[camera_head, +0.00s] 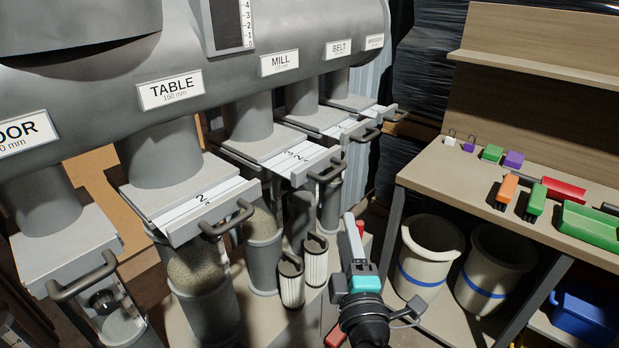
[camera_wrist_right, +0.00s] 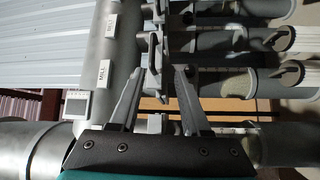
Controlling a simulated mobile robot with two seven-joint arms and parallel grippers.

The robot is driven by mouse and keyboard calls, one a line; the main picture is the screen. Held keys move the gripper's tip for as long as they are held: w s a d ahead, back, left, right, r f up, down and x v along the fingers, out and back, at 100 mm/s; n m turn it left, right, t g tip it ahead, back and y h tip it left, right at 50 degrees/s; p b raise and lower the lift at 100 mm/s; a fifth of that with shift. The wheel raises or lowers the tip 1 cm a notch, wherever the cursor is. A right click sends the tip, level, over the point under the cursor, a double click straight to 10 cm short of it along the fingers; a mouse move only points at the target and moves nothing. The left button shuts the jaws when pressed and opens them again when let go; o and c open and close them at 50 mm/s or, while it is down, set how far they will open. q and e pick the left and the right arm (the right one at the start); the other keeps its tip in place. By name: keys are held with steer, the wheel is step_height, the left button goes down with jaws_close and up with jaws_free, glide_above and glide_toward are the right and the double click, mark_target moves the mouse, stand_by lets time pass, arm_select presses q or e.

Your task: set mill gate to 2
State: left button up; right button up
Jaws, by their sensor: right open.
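The mill gate (camera_head: 290,158) is a pale sliding plate under the pipe below the MILL label (camera_head: 280,64). It is pulled partly out, with a white scale strip whose marks I cannot read surely. Its dark handle (camera_head: 328,170) is at its front end. My right gripper (camera_head: 354,222) is open and empty, below and right of that handle in the head view, apart from it in the picture. In the wrist view its fingers (camera_wrist_right: 158,75) point at a row of handles, with the MILL label (camera_wrist_right: 104,74) to the left. My left gripper is out of view.
The table gate (camera_head: 200,205) with its handle stands left, and the belt gate (camera_head: 325,118) is close behind the mill gate. Clear tubes and filter canisters (camera_head: 291,283) stand below. A workbench (camera_head: 440,185) with coloured blocks and two pale buckets (camera_head: 430,245) are at right.

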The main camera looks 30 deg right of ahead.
mark_target(336, 170)
steer(key=p+x, duration=0.1)
steer(key=x, duration=0.3)
steer(key=r+p+x, duration=0.1)
steer(key=x, duration=0.4)
steer(key=p+x, duration=0.1)
steer(key=x, duration=0.3)
steer(key=shift+w+r, duration=0.2)
steer(key=shift+r, duration=0.25)
steer(key=shift+x, duration=0.9)
steer(key=shift+c, duration=0.4)
jaws_close()
